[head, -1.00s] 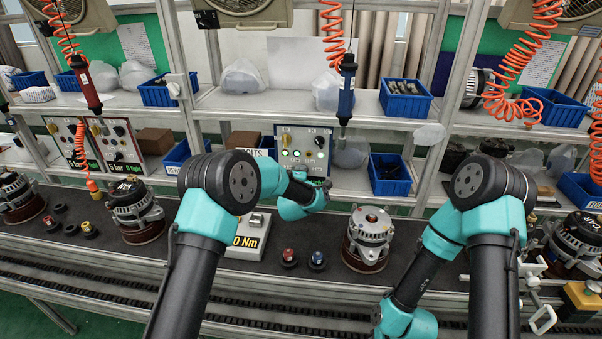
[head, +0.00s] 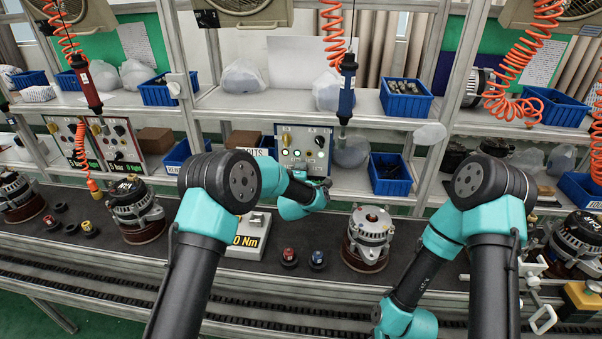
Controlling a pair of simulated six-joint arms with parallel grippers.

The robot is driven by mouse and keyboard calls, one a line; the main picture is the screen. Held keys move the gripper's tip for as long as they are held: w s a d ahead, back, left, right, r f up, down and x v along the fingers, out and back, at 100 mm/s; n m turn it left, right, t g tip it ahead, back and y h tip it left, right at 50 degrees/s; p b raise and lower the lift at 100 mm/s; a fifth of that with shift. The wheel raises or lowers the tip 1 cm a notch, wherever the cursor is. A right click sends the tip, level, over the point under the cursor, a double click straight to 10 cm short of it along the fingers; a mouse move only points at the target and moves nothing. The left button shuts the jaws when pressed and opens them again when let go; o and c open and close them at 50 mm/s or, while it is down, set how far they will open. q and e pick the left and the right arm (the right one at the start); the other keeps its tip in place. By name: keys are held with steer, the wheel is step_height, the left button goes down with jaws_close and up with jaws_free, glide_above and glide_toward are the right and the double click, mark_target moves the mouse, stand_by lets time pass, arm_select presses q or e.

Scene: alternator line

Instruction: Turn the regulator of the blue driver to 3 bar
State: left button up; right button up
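The blue driver (head: 347,88) hangs from an orange coiled hose in front of the middle shelf. Below it stands a grey control panel (head: 291,132) with a dark knob, small lights and buttons. Its lower part is hidden behind my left arm, and any pressure reading there cannot be read. My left gripper (head: 326,184) is at the panel's lower right edge, small and dark. Whether its fingers touch a knob, or are open or shut, is not clear. My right arm (head: 440,245) is folded at the right, its gripper outside the picture.
An alternator (head: 370,231) stands on the dark conveyor (head: 200,262), beside red and blue sockets (head: 317,259). The red driver (head: 88,85) hangs at the left, above other panels (head: 116,148). A blue bin (head: 391,185) stands right of the panel.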

arm_select(q)
steer(key=shift+s, duration=0.15)
steer(key=s+a, duration=0.2)
steer(key=s, duration=1.5)
steer(key=shift+a, duration=0.2)
